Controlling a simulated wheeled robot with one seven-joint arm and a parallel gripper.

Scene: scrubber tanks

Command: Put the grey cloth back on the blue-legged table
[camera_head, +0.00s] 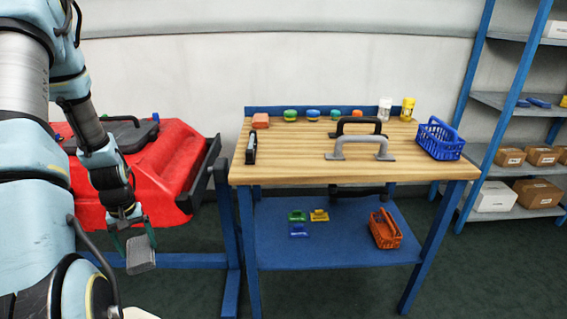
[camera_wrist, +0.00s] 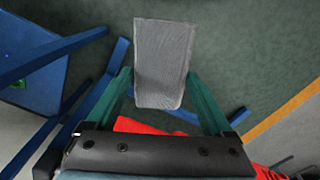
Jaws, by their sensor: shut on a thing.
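My gripper (camera_head: 137,238) is shut on the grey cloth (camera_head: 141,258), which hangs below the fingertips at the left, in front of the red tank. In the wrist view the grey cloth (camera_wrist: 164,62) is pinched between the two green fingers of my gripper (camera_wrist: 163,84), over the dark green floor. The blue-legged table (camera_head: 300,172) stands to the right of my gripper, with a wooden top and a blue lower shelf. Its top has bare wood in the middle and front. The cloth is apart from the table.
On the table top are a blue basket (camera_head: 440,140), grey handle (camera_head: 360,150), black handle (camera_head: 358,126), two bottles and several coloured pucks at the back. The lower shelf holds an orange basket (camera_head: 385,230). The red tank (camera_head: 165,175) and a blue stand are left of the table.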

